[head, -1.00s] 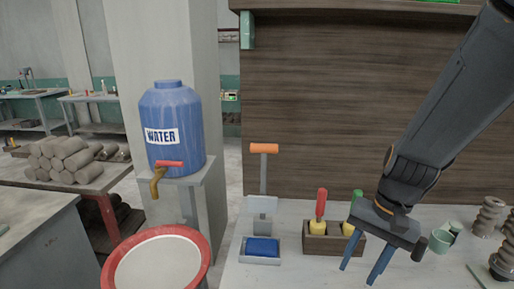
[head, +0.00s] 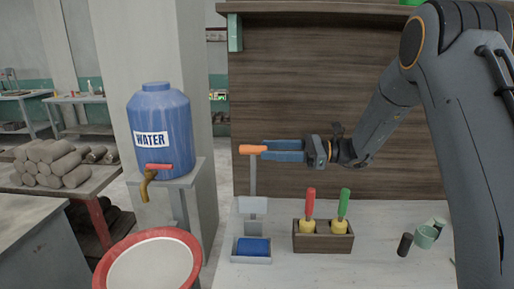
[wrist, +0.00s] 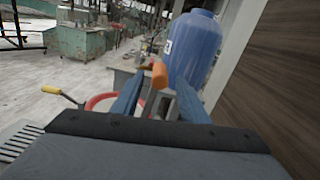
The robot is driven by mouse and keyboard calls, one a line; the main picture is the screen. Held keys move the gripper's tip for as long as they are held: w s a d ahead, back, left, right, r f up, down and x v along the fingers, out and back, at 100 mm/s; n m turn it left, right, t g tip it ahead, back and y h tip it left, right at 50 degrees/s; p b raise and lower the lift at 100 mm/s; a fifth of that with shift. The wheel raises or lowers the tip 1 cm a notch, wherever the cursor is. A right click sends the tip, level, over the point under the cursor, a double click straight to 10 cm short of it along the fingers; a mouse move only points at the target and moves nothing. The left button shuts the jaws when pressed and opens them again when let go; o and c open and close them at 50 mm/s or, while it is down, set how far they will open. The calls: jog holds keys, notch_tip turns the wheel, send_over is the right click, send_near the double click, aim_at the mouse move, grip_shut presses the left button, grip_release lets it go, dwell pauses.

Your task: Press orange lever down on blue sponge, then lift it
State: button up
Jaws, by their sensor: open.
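The orange lever (head: 252,149) is a short handle at the top of a thin upright grey post. It is raised well above the blue sponge (head: 253,246), which lies in a small grey tray. My gripper (head: 264,150) is level and points left, with its two blue fingers apart at the lever's right end. In the wrist view the orange lever (wrist: 159,76) appears between the fingertips, near their ends. I cannot tell whether the fingers touch it.
A wooden block (head: 322,243) with red and green handled tools stands right of the sponge tray. Cups (head: 426,237) stand farther right. A blue water jug (head: 160,130) and a red-rimmed basin (head: 150,262) are at the left. A wooden panel (head: 330,100) rises behind the table.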

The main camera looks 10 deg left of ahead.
aim_at(256, 154)
jog(key=shift+s+a+p, duration=0.15)
jog(key=shift+a+p, duration=0.6)
jog(key=shift+a, duration=1.6)
grip_shut()
